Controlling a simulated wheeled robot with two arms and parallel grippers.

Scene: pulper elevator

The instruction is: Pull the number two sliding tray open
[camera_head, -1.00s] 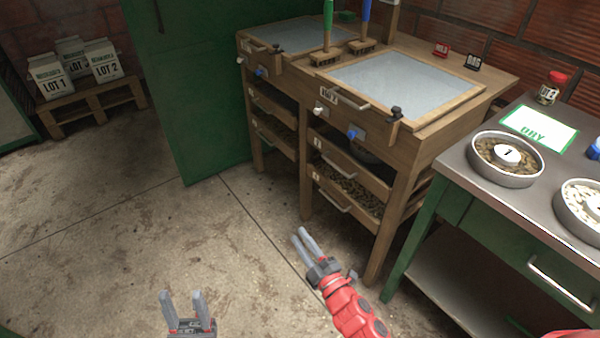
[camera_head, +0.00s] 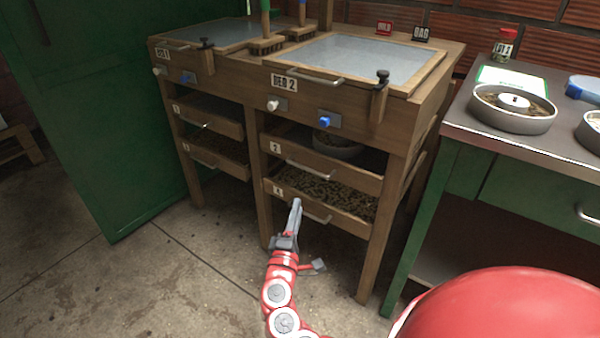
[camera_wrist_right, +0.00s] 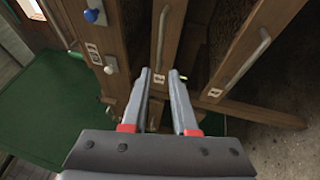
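The number two tray (camera_head: 330,169) is the upper wooden tray in the right column of the drying cabinet. Its "2" label and metal handle (camera_head: 307,168) are on its front, which looks about flush with the frame. A round grey pan (camera_head: 338,147) shows just behind the front. My right gripper (camera_head: 297,204) is in front of the lower tray, below the number two handle. In the wrist view its fingers (camera_wrist_right: 161,72) are apart and empty. They point toward the number two handle (camera_wrist_right: 161,44), with no visible contact. My left gripper is out of view.
The number 4 tray (camera_head: 345,221), holding beans, sits directly below, with its own handle (camera_head: 317,216). Blue (camera_head: 325,121) and white (camera_head: 273,105) knobs are above. A green-legged metal table (camera_head: 465,130) stands close on the right. Floor is clear at front left.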

